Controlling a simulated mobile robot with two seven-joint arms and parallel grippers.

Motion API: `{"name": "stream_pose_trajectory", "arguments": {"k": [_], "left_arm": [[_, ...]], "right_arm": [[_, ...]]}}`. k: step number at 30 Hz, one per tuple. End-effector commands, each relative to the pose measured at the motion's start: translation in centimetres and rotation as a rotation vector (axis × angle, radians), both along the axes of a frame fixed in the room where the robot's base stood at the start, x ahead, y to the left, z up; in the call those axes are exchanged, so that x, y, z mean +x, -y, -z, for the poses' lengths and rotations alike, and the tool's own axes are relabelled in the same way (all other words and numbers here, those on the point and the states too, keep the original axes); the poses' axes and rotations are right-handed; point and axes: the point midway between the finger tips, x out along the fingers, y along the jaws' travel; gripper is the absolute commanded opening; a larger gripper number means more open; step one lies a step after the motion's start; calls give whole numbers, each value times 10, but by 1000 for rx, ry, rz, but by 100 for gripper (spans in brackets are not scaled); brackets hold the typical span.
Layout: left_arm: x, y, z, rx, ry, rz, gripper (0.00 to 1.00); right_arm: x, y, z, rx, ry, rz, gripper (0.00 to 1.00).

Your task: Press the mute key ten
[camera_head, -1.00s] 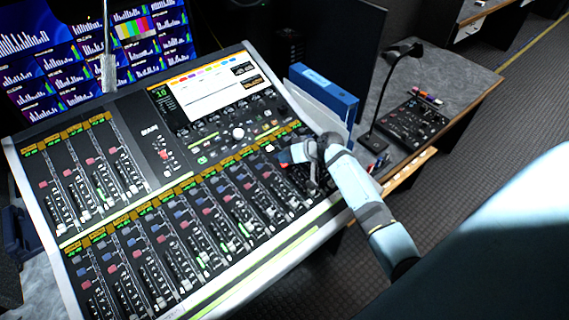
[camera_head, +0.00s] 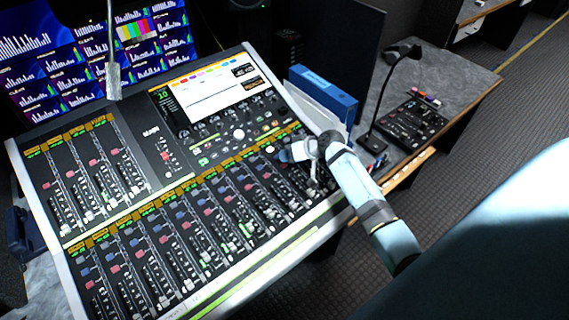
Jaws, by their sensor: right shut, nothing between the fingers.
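The mixing console (camera_head: 150,205) fills the left and middle of the head view, with a lower bank of channel strips carrying red and blue keys and faders. My right gripper (camera_head: 284,155) is shut and empty. It is over the right end of the lower bank, by the upper part of the rightmost strips. The gripper and wrist hide the keys of those strips, so I cannot read which strip is ten or see whether the fingertips touch a key. My left gripper is not in view.
A blue binder (camera_head: 324,92) stands behind the right end of the console. A gooseneck microphone (camera_head: 388,85) and a small black control panel (camera_head: 412,122) are on the grey desk to the right. Screens (camera_head: 95,50) stand at the back left.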

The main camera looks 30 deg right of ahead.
Motion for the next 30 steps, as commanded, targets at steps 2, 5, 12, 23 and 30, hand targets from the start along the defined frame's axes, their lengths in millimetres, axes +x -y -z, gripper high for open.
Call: {"name": "stream_pose_trajectory", "arguments": {"k": [2, 5, 12, 23, 30], "left_arm": [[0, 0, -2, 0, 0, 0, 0], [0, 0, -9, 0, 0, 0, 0], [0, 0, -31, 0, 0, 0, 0], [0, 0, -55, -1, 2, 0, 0], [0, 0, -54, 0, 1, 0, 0]], "right_arm": [[0, 0, -2, 0, 0, 0, 0], [-1, 0, -10, 0, 0, 0, 0], [-5, 0, -34, 0, -1, 0, 0], [-8, 1, -61, -1, 0, 0, 0], [-8, 1, -59, 0, 0, 0, 0]]}}
